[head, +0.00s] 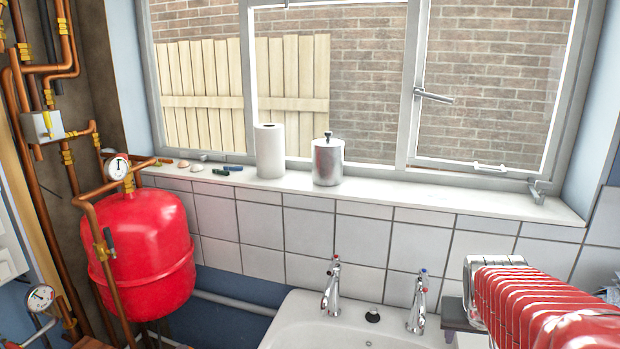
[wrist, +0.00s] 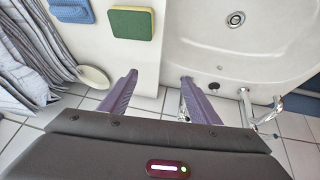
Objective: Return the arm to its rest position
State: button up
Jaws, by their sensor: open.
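My gripper (wrist: 158,75) shows in the wrist view with its two purple fingers spread apart. Nothing is between the fingertips. The fingers point toward the white sink (wrist: 245,50) and the white ledge on its left, and I cannot tell how far above them they are.
A green-yellow sponge (wrist: 132,23) and blue cloth (wrist: 71,10) lie near the sink; striped fabric (wrist: 35,55) is left. Chrome taps (head: 332,288) stand at the sink. A paper roll (head: 269,150) and metal canister (head: 328,160) stand on the windowsill. A red tank (head: 145,255) and copper pipes are left.

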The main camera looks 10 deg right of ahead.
jog(key=s+a+r+n+y, duration=0.1)
jog(key=s+a+n+y, duration=0.1)
jog(key=a, duration=1.1)
jog(key=s+a+r+n+t+y, duration=0.1)
jog(key=s+a+n, duration=0.3)
jog(key=a, duration=1)
jog(key=shift+r+t+y, duration=0.3)
jog(key=shift+r+y, duration=0.1)
jog(key=shift+y, duration=0.2)
jog(key=shift+s, duration=0.1)
